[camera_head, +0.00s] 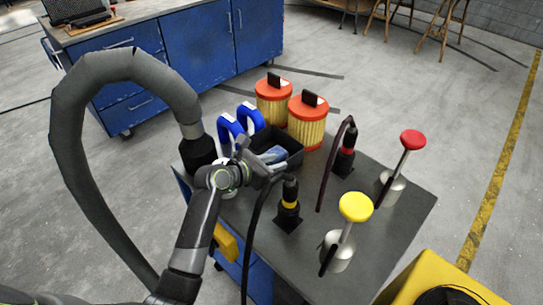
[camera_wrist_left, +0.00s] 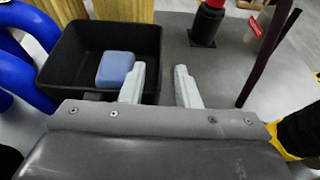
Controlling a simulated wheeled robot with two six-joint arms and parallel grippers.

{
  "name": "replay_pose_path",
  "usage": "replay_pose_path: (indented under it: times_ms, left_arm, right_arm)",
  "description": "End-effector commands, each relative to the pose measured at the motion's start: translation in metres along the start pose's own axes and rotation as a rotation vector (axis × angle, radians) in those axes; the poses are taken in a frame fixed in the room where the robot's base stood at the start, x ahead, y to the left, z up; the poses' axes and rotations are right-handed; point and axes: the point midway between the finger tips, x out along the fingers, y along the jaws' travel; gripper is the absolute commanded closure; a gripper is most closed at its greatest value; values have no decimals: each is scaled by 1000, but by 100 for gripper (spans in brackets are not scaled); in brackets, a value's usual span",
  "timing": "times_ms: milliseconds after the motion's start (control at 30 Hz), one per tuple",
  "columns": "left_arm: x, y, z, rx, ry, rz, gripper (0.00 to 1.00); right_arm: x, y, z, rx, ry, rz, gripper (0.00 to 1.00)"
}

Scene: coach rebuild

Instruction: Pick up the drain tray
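The drain tray is a black open box (camera_head: 296,160) on the dark top of the cart, with a blue block lying inside (camera_head: 273,154). In the left wrist view the tray (camera_wrist_left: 75,52) is at upper left, with the light-blue block (camera_wrist_left: 115,68) near its right side. My left gripper (camera_head: 272,172) is at the tray's near side. In the left wrist view its two pale fingers (camera_wrist_left: 160,85) are apart with nothing between them. The left finger overlaps the tray's right near corner in the picture; I cannot tell whether they touch. My right gripper is not in view.
A yellow-banded black tool with a cable (camera_head: 289,206) stands close in front. Red (camera_head: 412,140) and yellow (camera_head: 355,207) knobbed pumps stand to the right. Bare cart top lies between them.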

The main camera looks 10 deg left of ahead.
Motion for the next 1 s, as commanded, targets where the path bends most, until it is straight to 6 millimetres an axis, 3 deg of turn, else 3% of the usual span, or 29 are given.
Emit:
replay_pose_path:
  times_ms: [267, 600, 933, 1000]
  left_arm:
    - [16, 0, 1, 1, 0, -1, 71]
    - [55, -1, 2, 0, 0, 0, 71]
    - [61, -1, 1, 0, 0, 1, 71]
    - [61, -1, 1, 0, 0, 1, 77]
  right_arm:
    - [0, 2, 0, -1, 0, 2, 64]
    - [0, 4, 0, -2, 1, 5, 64]
    - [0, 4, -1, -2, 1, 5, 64]
    - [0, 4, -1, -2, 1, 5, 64]
